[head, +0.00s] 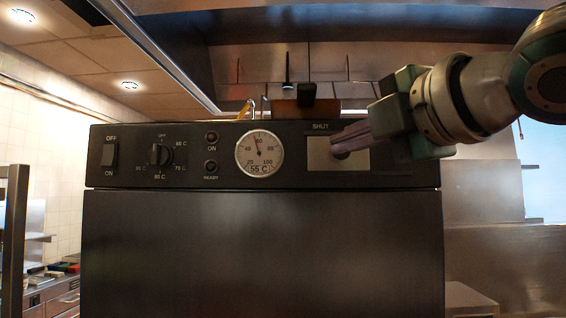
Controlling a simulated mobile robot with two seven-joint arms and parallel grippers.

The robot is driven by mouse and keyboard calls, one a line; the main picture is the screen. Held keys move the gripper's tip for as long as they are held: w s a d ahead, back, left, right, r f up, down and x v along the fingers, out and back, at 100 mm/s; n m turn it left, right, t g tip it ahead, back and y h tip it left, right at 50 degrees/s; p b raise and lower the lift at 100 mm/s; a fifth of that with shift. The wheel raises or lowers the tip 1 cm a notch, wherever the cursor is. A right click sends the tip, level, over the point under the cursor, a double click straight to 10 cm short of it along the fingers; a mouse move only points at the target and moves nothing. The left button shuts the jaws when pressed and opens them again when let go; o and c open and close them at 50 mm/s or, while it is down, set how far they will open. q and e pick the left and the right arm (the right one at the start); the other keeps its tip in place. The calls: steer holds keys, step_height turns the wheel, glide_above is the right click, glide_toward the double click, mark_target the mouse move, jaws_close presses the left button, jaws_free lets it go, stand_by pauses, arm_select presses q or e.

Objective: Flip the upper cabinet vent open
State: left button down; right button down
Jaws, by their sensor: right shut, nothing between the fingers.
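The dark cabinet (262,250) fills the middle of the head view, with a black control panel along its top. The vent (318,154) is a light metal square plate at the panel's right, under the word SHUT. My right gripper (338,146) comes in from the right with its fingers closed together and empty. Its fingertips overlap the right part of the vent plate and hide some of it, including whatever lies behind them. I cannot tell whether the tips touch the plate. My left gripper is out of view.
The panel also carries a rocker switch (109,155), a black knob (159,154), two small round lamps and a dial gauge (259,154). A metal hood (300,28) hangs above. The space in front of the cabinet's left side looks clear.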

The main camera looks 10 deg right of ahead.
mark_target(328, 150)
steer(key=shift+w+r, duration=0.1)
steer(key=w+p, duration=0.6)
steer(key=w+d+p, duration=0.1)
steer(key=w+p, duration=0.2)
steer(key=shift+w+r, duration=0.1)
steer(key=shift+w, duration=0.05)
steer(key=shift+d, duration=0.45)
